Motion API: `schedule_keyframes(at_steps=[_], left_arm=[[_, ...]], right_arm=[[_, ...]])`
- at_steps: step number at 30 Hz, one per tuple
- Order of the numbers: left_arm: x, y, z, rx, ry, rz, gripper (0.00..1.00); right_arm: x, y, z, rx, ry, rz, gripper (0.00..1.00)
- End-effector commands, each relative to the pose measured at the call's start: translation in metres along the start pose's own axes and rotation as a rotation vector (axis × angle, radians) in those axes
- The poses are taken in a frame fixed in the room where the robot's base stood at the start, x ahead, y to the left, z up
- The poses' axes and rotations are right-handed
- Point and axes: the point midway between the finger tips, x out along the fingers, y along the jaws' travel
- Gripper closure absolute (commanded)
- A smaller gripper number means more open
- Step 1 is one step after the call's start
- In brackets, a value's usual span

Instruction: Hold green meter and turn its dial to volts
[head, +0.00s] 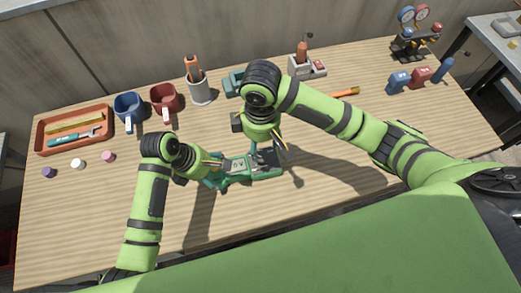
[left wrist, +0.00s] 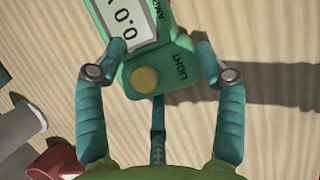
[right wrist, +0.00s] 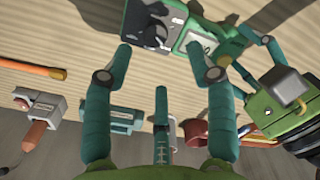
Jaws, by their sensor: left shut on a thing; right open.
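The green meter (head: 237,168) lies on the table near its front edge, its display end toward the left. My left gripper (head: 212,180) is shut on this end. My right gripper (head: 260,150) is open at the meter's other end. In the right wrist view its fingers (right wrist: 158,52) are spread either side of the dark dial (right wrist: 155,35), apparently not gripping it. The dial's setting is too small to read.
Behind the meter stand a blue mug (head: 130,108), a red mug (head: 164,100), a grey cup (head: 200,90) and a teal block (head: 232,83). An orange tray (head: 45,139) is at left. A gauge stand (head: 410,45) is back right. The table's right front is clear.

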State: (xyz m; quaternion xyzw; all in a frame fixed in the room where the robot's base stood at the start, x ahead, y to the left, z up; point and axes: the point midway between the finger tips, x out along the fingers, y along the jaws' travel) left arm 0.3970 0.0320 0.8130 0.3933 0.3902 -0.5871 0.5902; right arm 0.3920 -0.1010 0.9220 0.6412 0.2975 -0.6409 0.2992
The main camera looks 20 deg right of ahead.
Motion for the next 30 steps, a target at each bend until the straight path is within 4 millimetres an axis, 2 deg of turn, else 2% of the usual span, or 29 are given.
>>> schedule_keyframes(at_steps=[1,3,8,21,22,23,24,30], left_arm=[[0.006,-0.006,-0.001,0.0,0.002,-0.018,0.83],[0.006,-0.006,-0.001,0.0,0.002,-0.019,0.83],[0.006,-0.006,-0.001,0.0,0.003,-0.019,0.83],[0.006,-0.006,-0.001,0.001,0.003,-0.019,0.83],[0.006,-0.006,-0.001,0.001,0.004,-0.019,0.22],[0.006,-0.006,-0.001,0.001,0.004,-0.018,0.1],[0.005,-0.006,-0.001,0.001,0.003,-0.018,0.02],[0.003,-0.003,-0.001,0.0,0.002,-0.01,0.02]], right_arm=[[-0.01,0.0,-0.002,-0.002,0.005,0.002,0.43],[-0.021,-0.001,-0.001,-0.002,0.003,0.002,0.43],[-0.037,-0.001,-0.001,-0.002,0.002,0.002,0.43],[-0.041,-0.002,0.0,-0.001,-0.001,-0.001,0.43],[-0.041,-0.002,0.0,-0.001,-0.001,-0.001,0.43],[-0.041,-0.002,0.0,-0.001,-0.001,-0.001,0.43],[-0.041,-0.002,0.0,-0.001,-0.001,-0.001,0.43],[-0.042,-0.002,0.0,-0.001,-0.001,-0.001,0.43]])
